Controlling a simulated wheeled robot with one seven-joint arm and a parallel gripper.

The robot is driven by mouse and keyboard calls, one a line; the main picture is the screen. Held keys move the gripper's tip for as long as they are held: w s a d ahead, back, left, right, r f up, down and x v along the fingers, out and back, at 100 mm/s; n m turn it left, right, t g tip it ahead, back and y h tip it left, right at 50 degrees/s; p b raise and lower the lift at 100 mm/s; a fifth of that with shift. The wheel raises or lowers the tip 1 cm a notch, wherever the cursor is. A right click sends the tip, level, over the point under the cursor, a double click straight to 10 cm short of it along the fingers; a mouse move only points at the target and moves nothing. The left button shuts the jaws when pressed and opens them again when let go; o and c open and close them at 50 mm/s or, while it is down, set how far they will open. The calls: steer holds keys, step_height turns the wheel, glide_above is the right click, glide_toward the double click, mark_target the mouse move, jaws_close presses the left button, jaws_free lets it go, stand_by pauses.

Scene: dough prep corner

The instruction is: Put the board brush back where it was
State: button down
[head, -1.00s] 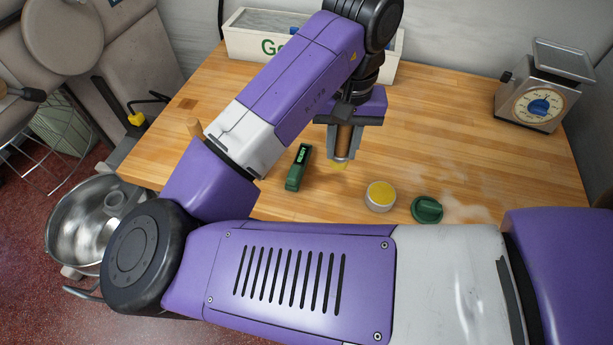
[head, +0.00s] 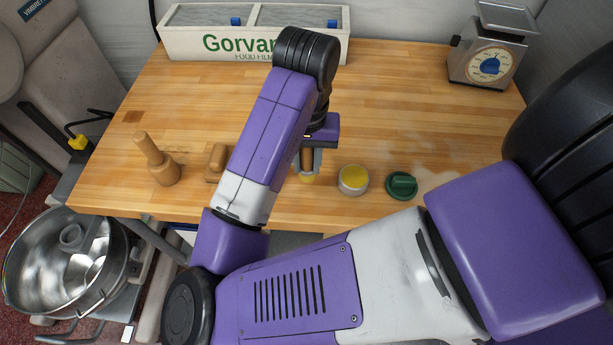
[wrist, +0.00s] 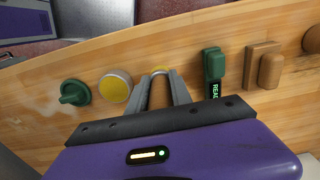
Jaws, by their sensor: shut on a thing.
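My gripper (head: 307,168) is low over the front part of the wooden worktop, with its two grey fingers shut on a brown-handled thing with a yellow lower end, which I take to be the board brush (head: 307,178). It stands about upright. Its yellow end also shows just beyond the fingertips in the wrist view (wrist: 160,69); the fingers hide most of the rest. I cannot tell whether it touches the worktop. It is between a round tin with a yellow top (head: 354,179) and a green block with lettering (wrist: 213,68), apart from both.
A green knobbed lid (head: 401,185) lies right of the tin. A wooden block with a handle (head: 216,161) and a wooden pestle-like tool (head: 157,160) stand left. A long white box (head: 180,42) and a scale (head: 490,62) are at the back. The worktop (head: 400,110) is clear behind.

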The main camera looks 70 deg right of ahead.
mark_target(307, 177)
steer(key=shift+f, duration=2.8)
steer(key=shift+f+b, duration=0.15)
steer(key=shift+b, duration=0.15)
steer(key=c, duration=1.2)
jaws_free()
steer(key=shift+o, duration=0.2)
